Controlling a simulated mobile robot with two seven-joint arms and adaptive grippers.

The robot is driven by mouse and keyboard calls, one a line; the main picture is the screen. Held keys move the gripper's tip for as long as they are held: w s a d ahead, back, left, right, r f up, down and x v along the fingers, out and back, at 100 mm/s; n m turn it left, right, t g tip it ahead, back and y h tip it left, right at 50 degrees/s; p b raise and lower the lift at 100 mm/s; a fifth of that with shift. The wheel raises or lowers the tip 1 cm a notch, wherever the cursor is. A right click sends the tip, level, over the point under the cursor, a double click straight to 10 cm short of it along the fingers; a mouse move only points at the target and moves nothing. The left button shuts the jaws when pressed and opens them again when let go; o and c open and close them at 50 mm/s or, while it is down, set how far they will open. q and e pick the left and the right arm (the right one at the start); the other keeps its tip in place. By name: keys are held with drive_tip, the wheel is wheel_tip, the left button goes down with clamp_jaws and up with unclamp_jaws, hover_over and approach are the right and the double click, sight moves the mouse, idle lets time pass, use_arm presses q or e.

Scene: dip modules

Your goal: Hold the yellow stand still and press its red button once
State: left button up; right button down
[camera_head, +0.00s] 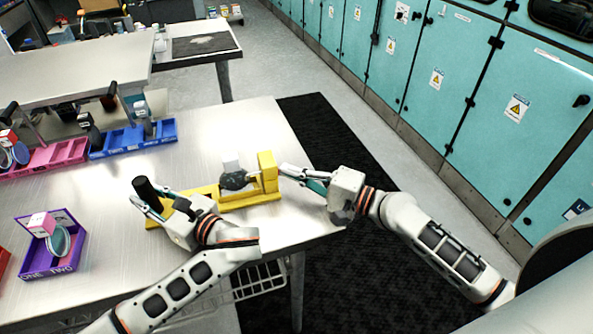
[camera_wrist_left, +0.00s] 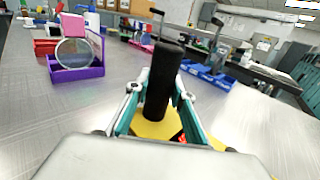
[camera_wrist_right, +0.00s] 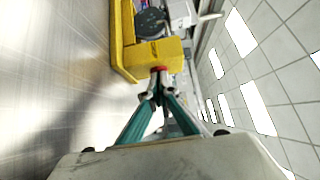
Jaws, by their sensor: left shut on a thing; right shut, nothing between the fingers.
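The yellow stand (camera_head: 238,199) lies along the right part of the metal table, with a raised block (camera_head: 267,172) at its right end. My left gripper (camera_head: 151,201) is shut on the upright black handle (camera_head: 145,187) at the stand's left end; the handle also shows between the fingers in the left wrist view (camera_wrist_left: 162,82). My right gripper (camera_head: 284,171) is shut and empty, its tips at the block's right face. In the right wrist view the red button (camera_wrist_right: 159,69) shows right at the fingertips (camera_wrist_right: 158,77); whether they touch or press it I cannot tell.
A dark disc (camera_head: 234,181) with a pale tag stands on the stand's middle. Blue (camera_head: 131,142), pink (camera_head: 62,157) and purple (camera_head: 55,263) bins stand at the left and back. The table's right edge runs below my right gripper. Teal cabinets (camera_head: 440,80) line the right.

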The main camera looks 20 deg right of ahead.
use_arm(q)
drive_tip(key=shift+d, duration=0.2)
use_arm(e)
drive_tip(key=shift+s+a, duration=0.15)
drive_tip(key=shift+a, duration=0.4)
use_arm(q)
drive_tip(key=shift+d, duration=0.1)
use_arm(e)
drive_tip(key=d, duration=0.5)
drive_tip(key=shift+s+d+f, duration=0.1)
drive_tip(key=shift+s, duration=0.2)
use_arm(q)
drive_tip(key=shift+a, duration=0.25)
use_arm(e)
drive_tip(key=v, duration=0.9)
drive_tip(key=shift+d, duration=0.1)
use_arm(q)
drive_tip(key=o, duration=1.1)
drive_tip(key=shift+o, duration=0.2)
